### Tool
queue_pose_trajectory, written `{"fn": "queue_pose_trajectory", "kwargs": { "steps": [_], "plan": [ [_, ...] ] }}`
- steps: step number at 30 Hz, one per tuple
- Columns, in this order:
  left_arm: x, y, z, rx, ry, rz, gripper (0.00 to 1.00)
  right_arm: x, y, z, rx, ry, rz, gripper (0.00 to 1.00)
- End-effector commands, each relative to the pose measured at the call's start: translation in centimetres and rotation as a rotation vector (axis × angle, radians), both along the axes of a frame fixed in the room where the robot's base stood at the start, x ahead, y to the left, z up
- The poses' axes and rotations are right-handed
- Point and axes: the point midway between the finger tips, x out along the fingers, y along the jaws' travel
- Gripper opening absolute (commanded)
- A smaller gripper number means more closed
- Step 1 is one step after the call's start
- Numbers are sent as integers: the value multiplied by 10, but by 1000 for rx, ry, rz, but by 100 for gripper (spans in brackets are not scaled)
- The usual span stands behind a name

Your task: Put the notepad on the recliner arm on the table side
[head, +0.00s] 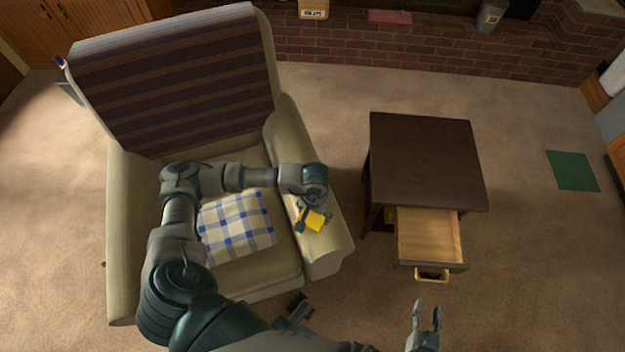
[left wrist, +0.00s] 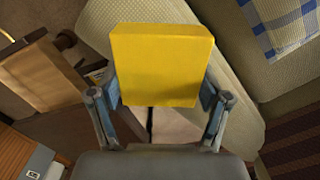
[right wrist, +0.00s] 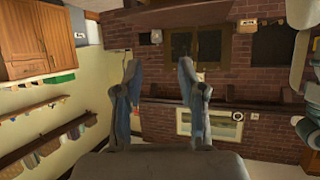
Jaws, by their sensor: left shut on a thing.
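The yellow notepad (head: 314,221) is between the fingers of my left gripper (head: 313,213), over the front part of the recliner's right arm (head: 322,247). In the left wrist view the notepad (left wrist: 160,65) is gripped at both sides by the fingers. I cannot tell whether it touches the arm top. The recliner (head: 125,230) is beige with a striped back. The dark table (head: 425,160) stands to its right, with its drawer (head: 430,238) pulled open. My right gripper (head: 426,318) is open and empty at the bottom of the head view; its fingers are apart in the right wrist view (right wrist: 160,85).
A blue checked cushion or cloth (head: 237,226) lies on the recliner seat. A narrow strip of carpet separates recliner and table. A green sheet (head: 573,171) lies on the floor at the right. A brick ledge (head: 420,45) runs along the back.

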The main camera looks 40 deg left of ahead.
Motion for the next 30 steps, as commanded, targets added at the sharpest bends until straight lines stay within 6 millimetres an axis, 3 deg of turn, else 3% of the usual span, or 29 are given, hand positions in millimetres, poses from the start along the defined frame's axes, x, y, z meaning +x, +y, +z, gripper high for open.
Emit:
{"fn": "queue_pose_trajectory", "kwargs": {
  "steps": [6,12,16,23,30],
  "plan": [
    [54,36,-9,0,2,6,41,16,8,19,49,-172,4,40],
    [87,56,-11,2,-1,1,41,24,11,40,89,-308,7,40],
    [93,61,-13,1,0,0,41,25,13,47,101,-350,7,40],
    [93,62,-45,-2,3,0,41,28,17,65,135,-477,8,40],
    [93,62,-44,-1,-2,-1,41,28,18,69,139,-493,8,40]
  ]
}}
